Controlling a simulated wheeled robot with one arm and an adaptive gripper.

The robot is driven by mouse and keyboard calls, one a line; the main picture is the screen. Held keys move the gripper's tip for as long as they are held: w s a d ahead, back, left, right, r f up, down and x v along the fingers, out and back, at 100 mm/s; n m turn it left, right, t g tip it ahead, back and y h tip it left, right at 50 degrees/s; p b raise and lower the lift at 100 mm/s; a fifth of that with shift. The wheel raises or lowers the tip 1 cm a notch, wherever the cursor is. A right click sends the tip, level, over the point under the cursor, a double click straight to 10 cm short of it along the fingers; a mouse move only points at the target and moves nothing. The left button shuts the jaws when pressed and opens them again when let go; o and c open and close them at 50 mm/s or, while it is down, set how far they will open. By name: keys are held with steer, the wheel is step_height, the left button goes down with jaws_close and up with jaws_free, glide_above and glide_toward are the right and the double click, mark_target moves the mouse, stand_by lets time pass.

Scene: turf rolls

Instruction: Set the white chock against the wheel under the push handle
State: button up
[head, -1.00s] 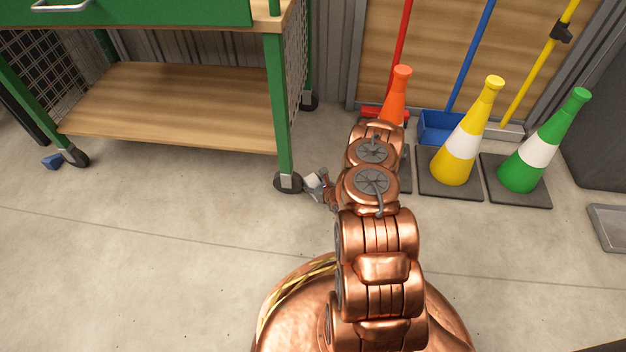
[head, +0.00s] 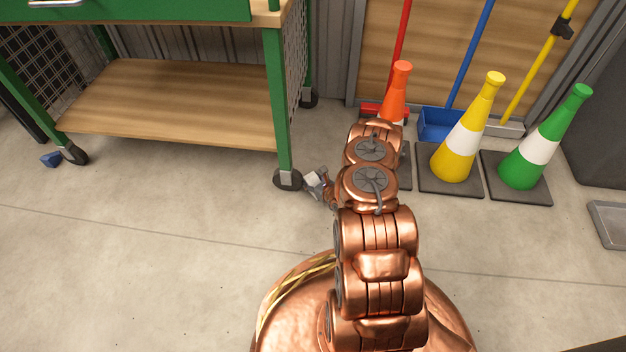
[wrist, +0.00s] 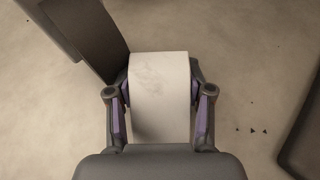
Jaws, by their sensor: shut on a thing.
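The white chock (wrist: 160,90) is between the purple-padded fingers of my gripper (wrist: 160,112) in the wrist view, and my gripper is shut on it. In the head view the chock (head: 313,179) is small and low by the floor, just right of the cart's near right wheel (head: 287,179). The dark wheel (wrist: 85,35) is at upper left in the wrist view, close to the chock's far left corner. I cannot tell whether they touch. My gripper (head: 316,186) is partly hidden by my arm in the head view. I cannot clearly make out the push handle.
The cart has a wooden lower shelf (head: 170,105) and green legs. A blue chock (head: 50,159) lies by its left wheel (head: 74,154). The floor in front of the cart is clear.

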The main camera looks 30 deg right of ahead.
steer(key=shift+f, duration=0.2)
steer(key=o, duration=1.4)
steer(key=shift+o, duration=0.2)
steer(key=shift+s, duration=0.1)
steer(key=v, duration=1.1)
steer(key=shift+s+r, duration=0.15)
steer(key=shift+s, duration=0.2)
